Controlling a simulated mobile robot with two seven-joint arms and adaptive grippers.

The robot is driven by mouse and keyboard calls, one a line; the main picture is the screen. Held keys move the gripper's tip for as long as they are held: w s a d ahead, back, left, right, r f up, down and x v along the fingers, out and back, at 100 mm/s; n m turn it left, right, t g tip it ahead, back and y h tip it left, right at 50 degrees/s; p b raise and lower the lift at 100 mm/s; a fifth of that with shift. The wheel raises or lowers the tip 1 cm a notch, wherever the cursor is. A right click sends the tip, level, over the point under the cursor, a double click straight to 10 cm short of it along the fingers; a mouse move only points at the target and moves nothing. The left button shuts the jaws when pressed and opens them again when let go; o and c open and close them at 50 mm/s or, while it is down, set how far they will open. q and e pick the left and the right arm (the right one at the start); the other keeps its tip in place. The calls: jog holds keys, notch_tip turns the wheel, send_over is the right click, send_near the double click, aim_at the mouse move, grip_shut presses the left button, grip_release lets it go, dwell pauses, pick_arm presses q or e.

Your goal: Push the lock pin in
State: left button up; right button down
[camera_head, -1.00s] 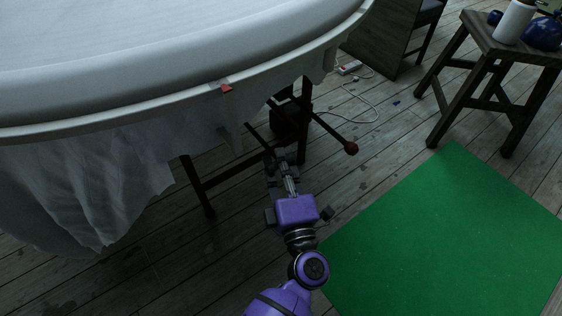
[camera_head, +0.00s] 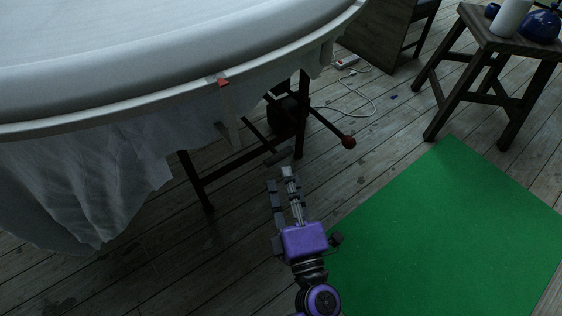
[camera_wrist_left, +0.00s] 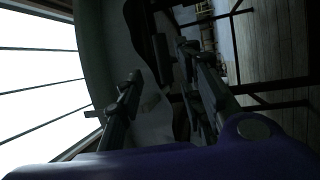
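A short dark grey cylinder, which looks like the lock pin (camera_head: 278,158), sits at the dark metal frame under the big round white wheel or table (camera_head: 160,112). How deep it sits cannot be told. My left gripper (camera_head: 280,178) is just in front of and below it, with its two fingers apart and nothing clearly between them. A small gap seems to separate fingertips and pin. In the left wrist view the two dark fingers (camera_wrist_left: 160,82) also stand apart; the pin cannot be made out surely in the dark. My right gripper is not in view.
White cloth (camera_head: 85,190) hangs from the rim at left. A red tab (camera_head: 223,83) sits on the rim. A green mat (camera_head: 450,235) and a wooden stool (camera_head: 487,70) are at right.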

pick_arm(q)
jog(key=shift+v, duration=2.35)
jog(key=shift+r, duration=0.1)
